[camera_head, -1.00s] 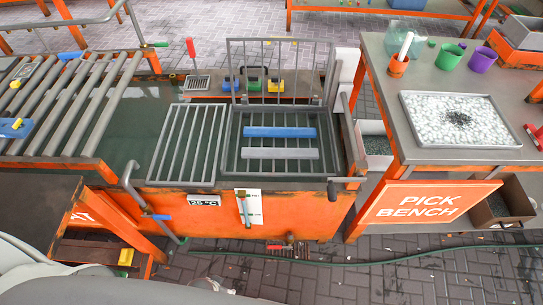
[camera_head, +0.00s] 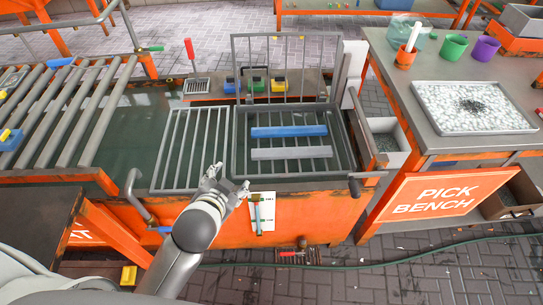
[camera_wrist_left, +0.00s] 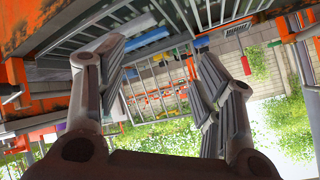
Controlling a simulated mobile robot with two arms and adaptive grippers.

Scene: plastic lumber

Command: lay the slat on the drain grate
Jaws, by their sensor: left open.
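A blue slat (camera_head: 288,131) and a light grey slat (camera_head: 291,153) lie side by side in a barred basket (camera_head: 240,165) set in the orange tank. The slatted metal drain grate (camera_head: 184,150) lies just left of the basket, with nothing on it. My left gripper (camera_head: 229,179) is open and empty at the tank's front edge, in front of the grate's right corner and the basket. In the left wrist view its two fingers (camera_wrist_left: 165,82) stand wide apart with nothing between them; metal bars show above. My right gripper is not in view.
A raised barred lid (camera_head: 285,65) stands behind the basket. Several small coloured blocks sit on the ledge behind. Grey rollers (camera_head: 75,100) lie to the left. The pick bench (camera_head: 440,150) on the right holds a tray of white pellets (camera_head: 472,107) and cups.

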